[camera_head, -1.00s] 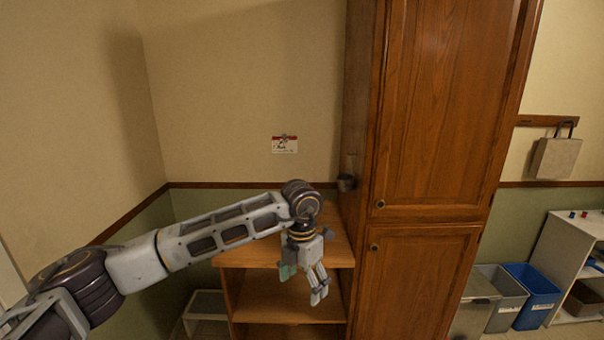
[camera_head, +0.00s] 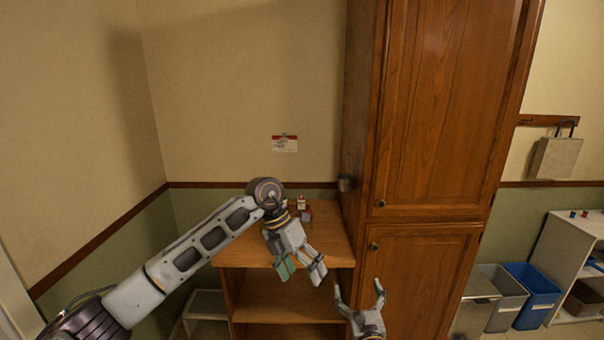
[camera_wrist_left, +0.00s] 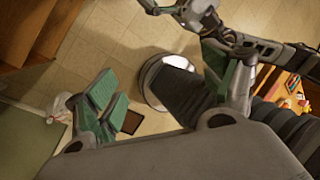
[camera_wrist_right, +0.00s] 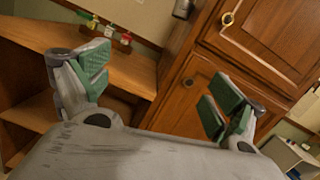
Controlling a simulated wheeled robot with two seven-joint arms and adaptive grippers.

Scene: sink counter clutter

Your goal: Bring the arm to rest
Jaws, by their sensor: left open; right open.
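My left arm reaches in from the left, and its gripper (camera_head: 302,274) hangs in front of the wooden shelf unit. It is open and empty, fingers pointing down; its green pads stand wide apart in the left wrist view (camera_wrist_left: 158,88). My right gripper (camera_head: 360,289) is at the bottom centre, in front of the tall cabinet, fingers pointing up. It is open and empty, and its spread green pads also show in the right wrist view (camera_wrist_right: 155,82). The rest of the right arm is out of the head view.
The shelf unit (camera_head: 290,313) bears small bottles (camera_head: 301,203) at the back of its top. The tall wooden cabinet (camera_head: 430,110) stands to its right. A grey bin (camera_head: 502,298) and a blue bin (camera_head: 535,290) stand on the floor at the right.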

